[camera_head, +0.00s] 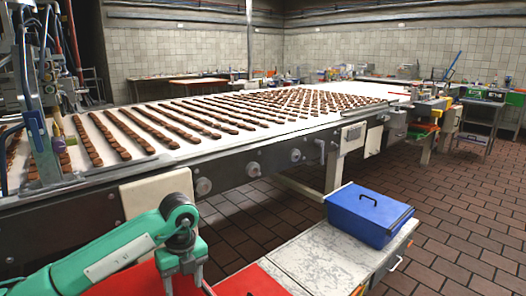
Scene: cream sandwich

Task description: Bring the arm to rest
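My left arm, teal with a dark wrist joint, comes in from the bottom left in the head view. My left gripper (184,284) points down at the bottom edge, above a red surface (128,282). Its two fingers stand apart with red showing between them, so it looks open and empty. The fingertips are at or past the picture's edge, so contact with the surface cannot be told. My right arm and gripper are not in view.
A long conveyor (235,162) carries rows of brown sandwich biscuits (158,128). A blue lidded box (368,215) sits on a marbled counter (325,255), right of a second red surface (252,281). Machinery (40,90) stands at left. The brick floor (470,225) at right is clear.

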